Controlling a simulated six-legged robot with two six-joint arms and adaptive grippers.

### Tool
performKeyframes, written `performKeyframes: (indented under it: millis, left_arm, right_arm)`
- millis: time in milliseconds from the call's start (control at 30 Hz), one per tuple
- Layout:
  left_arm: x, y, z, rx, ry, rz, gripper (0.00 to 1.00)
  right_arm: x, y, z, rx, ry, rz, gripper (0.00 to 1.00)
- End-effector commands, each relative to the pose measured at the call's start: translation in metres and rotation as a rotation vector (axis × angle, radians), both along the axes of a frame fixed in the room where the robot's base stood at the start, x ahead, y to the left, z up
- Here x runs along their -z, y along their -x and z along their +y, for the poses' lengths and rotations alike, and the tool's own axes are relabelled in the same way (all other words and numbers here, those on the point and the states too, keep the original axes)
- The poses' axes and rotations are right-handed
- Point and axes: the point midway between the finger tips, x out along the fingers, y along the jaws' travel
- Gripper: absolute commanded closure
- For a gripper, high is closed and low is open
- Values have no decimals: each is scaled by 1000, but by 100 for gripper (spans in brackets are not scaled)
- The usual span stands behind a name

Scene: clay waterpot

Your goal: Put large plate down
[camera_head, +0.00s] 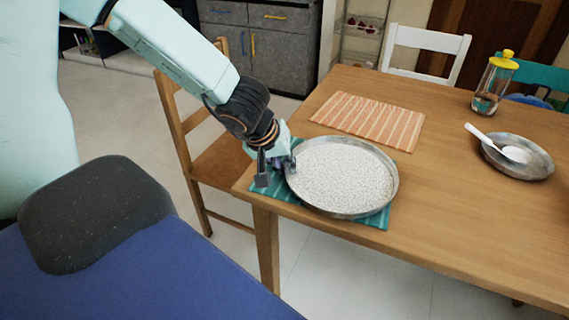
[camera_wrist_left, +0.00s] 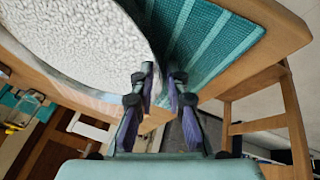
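The large plate (camera_head: 343,178) is a round metal plate filled with white grains. In the head view it sits level over the teal striped placemat (camera_head: 373,219) at the table's near left corner. The plate fills the upper left of the wrist view (camera_wrist_left: 75,40), with the placemat (camera_wrist_left: 208,40) beside it. My left gripper (camera_head: 274,167) is at the plate's left rim. In the wrist view its two fingertips (camera_wrist_left: 161,75) stand apart with a narrow gap, the left one over the rim. The rim's contact with the fingers is partly hidden. My right gripper is out of view.
An orange striped placemat (camera_head: 368,120) lies behind the plate. A smaller metal plate (camera_head: 517,158) with a white spoon (camera_head: 482,133) and a glass jar with a yellow lid (camera_head: 493,85) stand at right. A wooden chair (camera_head: 222,165) is close left. The table's middle is clear.

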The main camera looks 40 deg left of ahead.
Motion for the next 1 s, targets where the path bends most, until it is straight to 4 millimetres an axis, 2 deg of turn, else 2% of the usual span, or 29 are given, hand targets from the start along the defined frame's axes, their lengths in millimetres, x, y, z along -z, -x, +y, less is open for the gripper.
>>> performKeyframes:
  millis: [267,1000]
  left_arm:
    - [-11,3,0,-1,2,-1,85]
    - [-80,37,1,-3,6,-1,85]
  right_arm:
    - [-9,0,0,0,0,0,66]
    - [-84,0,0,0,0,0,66]
